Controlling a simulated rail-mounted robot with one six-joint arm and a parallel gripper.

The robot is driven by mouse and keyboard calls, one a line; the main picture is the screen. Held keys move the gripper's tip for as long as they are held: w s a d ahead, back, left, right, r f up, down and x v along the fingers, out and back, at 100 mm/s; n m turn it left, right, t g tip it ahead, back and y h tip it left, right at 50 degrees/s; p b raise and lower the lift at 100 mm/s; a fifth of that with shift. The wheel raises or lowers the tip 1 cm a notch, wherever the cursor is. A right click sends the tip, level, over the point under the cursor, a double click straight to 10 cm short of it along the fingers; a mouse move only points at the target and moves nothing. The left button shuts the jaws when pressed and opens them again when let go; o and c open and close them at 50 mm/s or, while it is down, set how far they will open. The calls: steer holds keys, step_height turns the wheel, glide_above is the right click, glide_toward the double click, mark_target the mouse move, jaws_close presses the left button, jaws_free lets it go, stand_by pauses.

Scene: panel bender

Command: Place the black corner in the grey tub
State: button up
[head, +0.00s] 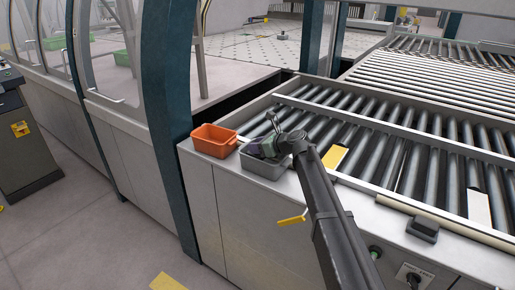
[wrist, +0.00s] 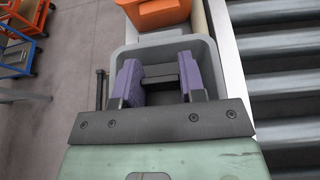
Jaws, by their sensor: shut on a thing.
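The grey tub (head: 264,167) stands on the machine's ledge in the head view, just right of the orange tub. In the wrist view the grey tub (wrist: 122,60) lies below my gripper, its far rim and side walls showing. My gripper (wrist: 160,82) has purple fingers and is shut on the black corner (wrist: 160,84), a dark piece between the fingers, over the tub's opening. I cannot tell how far the corner is above the tub floor. In the head view my gripper (head: 258,148) is over the grey tub, and the corner cannot be made out there.
The orange tub (head: 214,140) stands left of the grey one in the head view, beyond it in the wrist view (wrist: 158,13). A roller conveyor (head: 400,150) runs on the right. A dark blue post (head: 170,120) rises left of the orange tub.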

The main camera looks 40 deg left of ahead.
steer(key=shift+f+b, duration=0.45)
steer(key=shift+f, duration=0.15)
steer(key=o, duration=0.9)
steer(key=shift+r, duration=0.1)
